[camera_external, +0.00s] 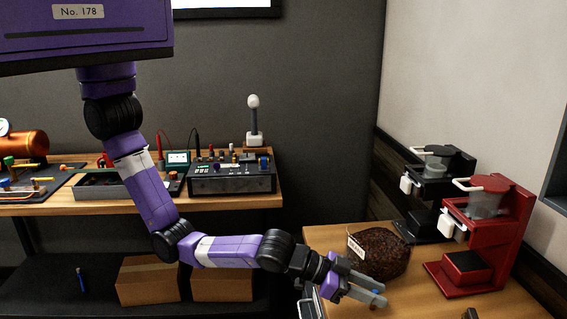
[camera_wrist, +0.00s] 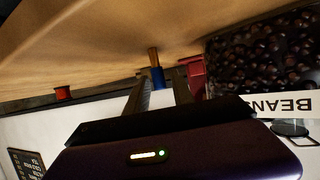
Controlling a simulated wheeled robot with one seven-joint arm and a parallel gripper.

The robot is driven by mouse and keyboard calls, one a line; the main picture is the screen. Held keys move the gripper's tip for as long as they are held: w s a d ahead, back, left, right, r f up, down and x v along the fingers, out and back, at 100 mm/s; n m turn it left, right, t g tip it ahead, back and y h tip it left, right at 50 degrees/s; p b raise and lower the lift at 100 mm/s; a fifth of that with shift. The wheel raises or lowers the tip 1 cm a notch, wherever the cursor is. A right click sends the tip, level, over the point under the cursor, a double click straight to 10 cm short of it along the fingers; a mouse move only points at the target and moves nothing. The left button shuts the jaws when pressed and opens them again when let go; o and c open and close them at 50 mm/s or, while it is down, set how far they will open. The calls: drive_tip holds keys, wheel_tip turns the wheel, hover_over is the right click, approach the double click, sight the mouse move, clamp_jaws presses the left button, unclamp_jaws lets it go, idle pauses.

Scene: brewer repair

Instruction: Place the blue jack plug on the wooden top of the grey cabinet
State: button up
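The blue jack plug (camera_wrist: 157,76) has a blue body and a gold-brown tip. In the wrist view it sits between my fingertips, its tip toward the wooden top (camera_wrist: 95,42). My gripper (camera_external: 376,294) appears shut on it, with the fingers a narrow gap apart. In the external view only a small bit of blue (camera_external: 375,291) shows between the fingertips. They are over the wooden top (camera_external: 412,300) of the cabinet, in front of the bean bag. Whether the tip touches the wood I cannot tell. The cabinet's body is mostly out of view.
A bag of beans (camera_external: 379,254) stands close behind my gripper. A red brewer (camera_external: 487,235) and a black brewer (camera_external: 436,192) stand to the right. A small red thing (camera_wrist: 62,93) shows in the wrist view. Wood between gripper and red brewer is clear.

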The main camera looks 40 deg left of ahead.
idle(0.3)
drive_tip(key=shift+r, duration=0.3)
drive_tip(key=v, duration=1.2)
drive_tip(key=shift+f, duration=0.1)
wheel_tip(320, 180, up, 5)
drive_tip(key=s+m+h, duration=0.2)
drive_tip(key=h, duration=0.1)
drive_tip(key=w+a+f+n+t+y, duration=0.15)
drive_tip(key=w+a, duration=0.35)
drive_tip(key=a, duration=0.6)
drive_tip(key=w+a+f+n+t, duration=0.2)
drive_tip(key=w+a+t, duration=0.15)
drive_tip(key=a, duration=0.65)
drive_tip(key=w+a+f+n+t, duration=0.15)
drive_tip(key=w+a, duration=0.35)
drive_tip(key=a, duration=0.6)
drive_tip(key=s+a+f+n+y, duration=0.1)
drive_tip(key=s+a+n+y, duration=0.2)
drive_tip(key=a, duration=0.6)
drive_tip(key=s+a+f+n+t+y, duration=0.1)
drive_tip(key=s+a+f+n+y, duration=0.1)
drive_tip(key=a+y, duration=0.4)
drive_tip(key=s+a+f+n+y, duration=0.1)
drive_tip(key=s+a+n+y, duration=0.3)
drive_tip(key=a, duration=0.8)
drive_tip(key=shift+s+a+f, duration=0.25)
drive_tip(key=shift+s+f, duration=0.15)
drive_tip(key=shift+s, duration=0.35)
